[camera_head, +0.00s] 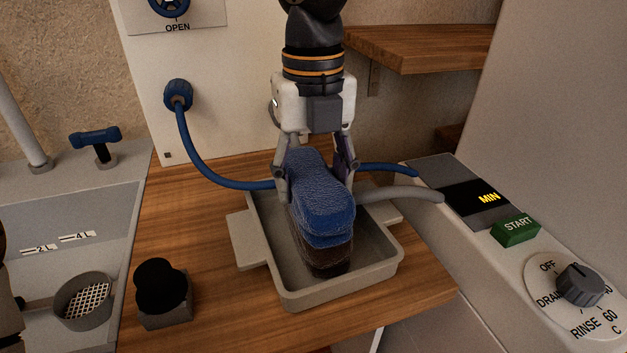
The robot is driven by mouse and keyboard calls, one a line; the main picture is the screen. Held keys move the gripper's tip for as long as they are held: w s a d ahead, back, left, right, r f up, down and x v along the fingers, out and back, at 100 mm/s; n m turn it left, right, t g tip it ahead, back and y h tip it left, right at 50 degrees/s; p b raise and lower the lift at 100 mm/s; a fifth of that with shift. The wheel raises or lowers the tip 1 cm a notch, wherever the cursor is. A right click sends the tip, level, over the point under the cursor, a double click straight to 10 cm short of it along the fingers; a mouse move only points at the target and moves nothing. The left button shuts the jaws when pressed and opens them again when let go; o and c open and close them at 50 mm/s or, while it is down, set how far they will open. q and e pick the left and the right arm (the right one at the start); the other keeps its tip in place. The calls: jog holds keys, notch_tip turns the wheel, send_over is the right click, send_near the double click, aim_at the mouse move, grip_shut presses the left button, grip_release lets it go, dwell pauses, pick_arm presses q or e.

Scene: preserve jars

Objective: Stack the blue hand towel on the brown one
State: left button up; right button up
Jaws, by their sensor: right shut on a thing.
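The blue hand towel (322,203) is a folded, rounded bundle over a grey tray (291,299). The brown hand towel (326,256) lies in the tray directly under the blue one, and mostly only its near end shows. The blue towel appears to rest on the brown one, lined up with it; I cannot tell if they fully touch. My right gripper (317,172) comes down from above, with a finger on each side of the blue towel, shut on it. A dark part of my left arm (8,305) shows at the left edge; its gripper is not seen.
The tray stands on a wooden counter (207,246). A blue hose (195,151) and a grey hose (401,192) run close behind the towels. A black knob on a grey block (163,293) stands left of the tray. A panel with a green START button (515,231) is at right, a sink at left.

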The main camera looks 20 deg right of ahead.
aim_at(314, 175)
jog(key=shift+f, duration=0.35)
jog(key=shift+f, duration=0.15)
jog(key=o, duration=1.2)
notch_tip(314, 175, up, 12)
jog(key=shift+r+b, duration=0.2)
jog(key=shift+b, duration=0.1)
